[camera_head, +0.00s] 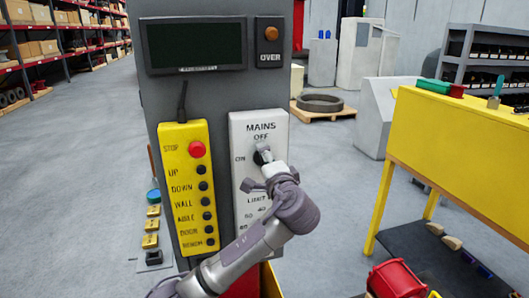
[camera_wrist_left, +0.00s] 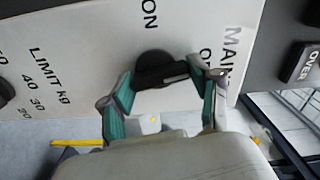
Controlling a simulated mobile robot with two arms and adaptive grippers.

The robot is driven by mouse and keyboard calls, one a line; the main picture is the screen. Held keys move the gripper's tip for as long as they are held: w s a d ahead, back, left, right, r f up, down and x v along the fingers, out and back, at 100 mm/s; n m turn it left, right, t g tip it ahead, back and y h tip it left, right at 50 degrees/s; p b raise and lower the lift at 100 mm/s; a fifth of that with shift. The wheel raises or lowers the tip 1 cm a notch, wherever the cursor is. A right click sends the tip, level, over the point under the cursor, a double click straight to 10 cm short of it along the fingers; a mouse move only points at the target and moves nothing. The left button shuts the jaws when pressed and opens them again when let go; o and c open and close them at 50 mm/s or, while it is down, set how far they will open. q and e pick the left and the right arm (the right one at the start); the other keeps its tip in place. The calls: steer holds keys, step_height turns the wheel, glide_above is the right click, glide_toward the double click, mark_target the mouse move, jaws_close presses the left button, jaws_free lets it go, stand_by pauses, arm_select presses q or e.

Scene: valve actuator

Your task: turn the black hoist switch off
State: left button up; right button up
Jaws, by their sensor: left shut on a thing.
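The black hoist switch (camera_head: 258,157) is a round knob with a raised bar on the white MAINS panel (camera_head: 243,126), between the ON and OFF labels. It also shows in the left wrist view (camera_wrist_left: 153,75), where a pale line on the bar lies toward the OFF side. My left gripper (camera_head: 265,160) is shut on the switch bar. In the left wrist view, its teal-padded fingers (camera_wrist_left: 172,78) stand at the two ends of the bar. My gripper hides part of the knob in the head view. My right gripper is not in view.
A yellow pendant (camera_head: 185,190) with a red stop button and several black buttons hangs left of the panel. A dark screen (camera_head: 195,45) and an orange OVER lamp (camera_head: 271,33) are above. A yellow bench (camera_head: 465,140) stands at the right.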

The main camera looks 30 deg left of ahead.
arm_select(q)
steer(key=shift+m+p, duration=0.55)
steer(key=shift+m, duration=0.15)
steer(key=o, duration=1.1)
steer(key=shift+d, duration=0.1)
steer(key=shift+o, duration=0.2)
steer(key=v, duration=1.2)
